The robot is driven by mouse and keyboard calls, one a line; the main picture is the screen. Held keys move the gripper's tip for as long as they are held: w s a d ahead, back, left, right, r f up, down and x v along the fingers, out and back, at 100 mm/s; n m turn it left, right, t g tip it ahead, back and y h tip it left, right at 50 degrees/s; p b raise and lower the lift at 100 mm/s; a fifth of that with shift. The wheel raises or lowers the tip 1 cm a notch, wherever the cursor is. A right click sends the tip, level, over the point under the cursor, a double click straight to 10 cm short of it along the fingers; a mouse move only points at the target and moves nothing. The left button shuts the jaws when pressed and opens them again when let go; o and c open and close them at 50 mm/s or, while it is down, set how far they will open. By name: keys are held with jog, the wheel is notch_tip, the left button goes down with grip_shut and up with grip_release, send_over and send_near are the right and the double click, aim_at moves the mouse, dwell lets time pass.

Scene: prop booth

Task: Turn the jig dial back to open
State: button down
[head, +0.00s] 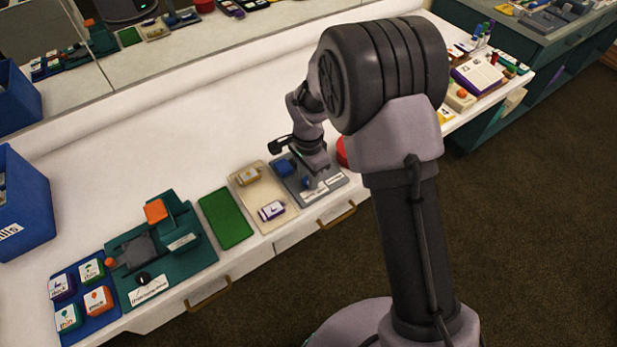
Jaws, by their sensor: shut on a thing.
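A grey jig board (333,179) lies near the front edge of the white counter, with white label strips along its front. A small blue dial (307,184) sits on it at my fingertips. My gripper (310,176) points down over the board and is shut on the blue dial. The fingers hide part of the dial, and its pointer setting is too small to read. A larger blue block (284,167) is on the board's back left. A separate teal fixture (184,241) at the left carries a black dial (143,279), an orange block and a label.
A beige tray (263,187) with two small blocks and a green mat (226,217) lie left of the board. A red round object (342,152) is close on its right. A blue tray (88,321) holds several labelled blocks. The counter behind is clear.

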jog(key=shift+m, duration=0.6)
jog(key=c, duration=1.1)
grip_release()
notch_tip(320, 180, up, 18)
jog(key=p, duration=0.6)
jog(key=shift+f, duration=0.25)
jog(key=shift+w, duration=0.1)
